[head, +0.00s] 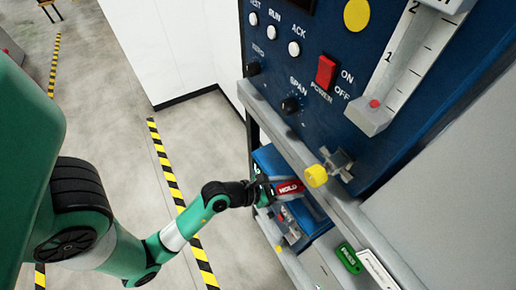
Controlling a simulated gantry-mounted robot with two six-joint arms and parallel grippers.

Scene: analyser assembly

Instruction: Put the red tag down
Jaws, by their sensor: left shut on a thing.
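The red tag (290,187) carries white lettering that looks like "HOLD". It is held above an open blue bin (313,222) under the front of the blue analyser panel. My left gripper (268,190) reaches in from the left and is shut on the tag's left end. The fingers are small and dark here, so their exact grip is hard to see. I cannot tell whether the tag touches anything in the bin. My right gripper is not in view.
A green tag (349,258) and a white card (378,270) lie on the grey ledge at the lower right. A yellow knob (316,176) on a valve sticks out close to the red tag's right. The panel (345,65) overhangs the bin. Open floor lies left.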

